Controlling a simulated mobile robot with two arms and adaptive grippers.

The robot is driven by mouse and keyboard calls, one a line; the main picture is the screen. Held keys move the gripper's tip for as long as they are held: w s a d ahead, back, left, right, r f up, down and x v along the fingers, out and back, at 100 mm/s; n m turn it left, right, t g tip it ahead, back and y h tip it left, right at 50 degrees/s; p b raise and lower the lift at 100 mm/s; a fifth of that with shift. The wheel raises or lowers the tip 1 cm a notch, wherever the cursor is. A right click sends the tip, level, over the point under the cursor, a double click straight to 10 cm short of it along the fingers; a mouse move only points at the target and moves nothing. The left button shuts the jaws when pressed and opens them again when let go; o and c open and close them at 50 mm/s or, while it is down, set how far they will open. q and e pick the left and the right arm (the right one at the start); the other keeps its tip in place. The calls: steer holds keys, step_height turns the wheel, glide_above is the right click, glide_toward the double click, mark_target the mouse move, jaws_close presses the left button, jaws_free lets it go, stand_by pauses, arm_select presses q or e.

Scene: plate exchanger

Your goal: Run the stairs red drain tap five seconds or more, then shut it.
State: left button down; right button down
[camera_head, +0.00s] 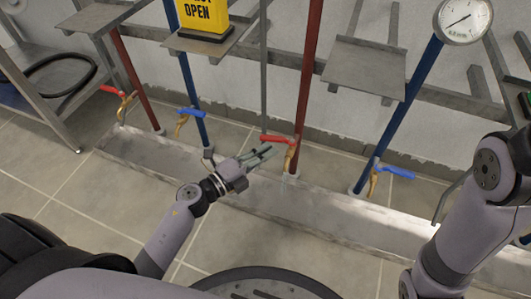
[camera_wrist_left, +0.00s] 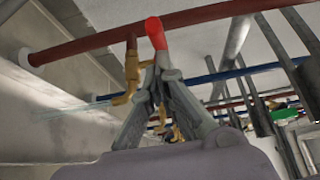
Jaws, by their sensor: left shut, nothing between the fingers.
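A brass drain tap (camera_head: 291,154) with a red lever (camera_head: 277,139) sits low on the middle red pipe (camera_head: 309,85). The lever points left, away from the pipe. My left gripper (camera_head: 268,153) is shut and empty, its fingertips just beside and below this lever. In the left wrist view the shut fingers (camera_wrist_left: 160,80) are close to the red lever (camera_wrist_left: 155,33); I cannot tell whether they touch. A thin, pale stream (camera_wrist_left: 75,107) leaves the brass spout (camera_wrist_left: 124,99), so water appears to be running. My right gripper is out of view.
A long grey trough (camera_head: 240,195) runs under the taps. Another red-handled tap (camera_head: 125,103) is at far left; blue-handled taps (camera_head: 187,115) (camera_head: 395,172) stand on either side. A grey plate (camera_head: 364,68) and a yellow sign (camera_head: 204,15) are above. Tiled floor in front is clear.

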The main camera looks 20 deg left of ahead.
arm_select(q)
steer(key=m+g+h, duration=0.1)
steer(key=w+a+m+g+h, duration=0.1)
steer(key=w+m+g+h, duration=0.1)
steer(key=h, duration=0.1)
steer(key=shift+a, duration=0.3)
stand_by(0.3)
steer(key=shift+s, duration=0.1)
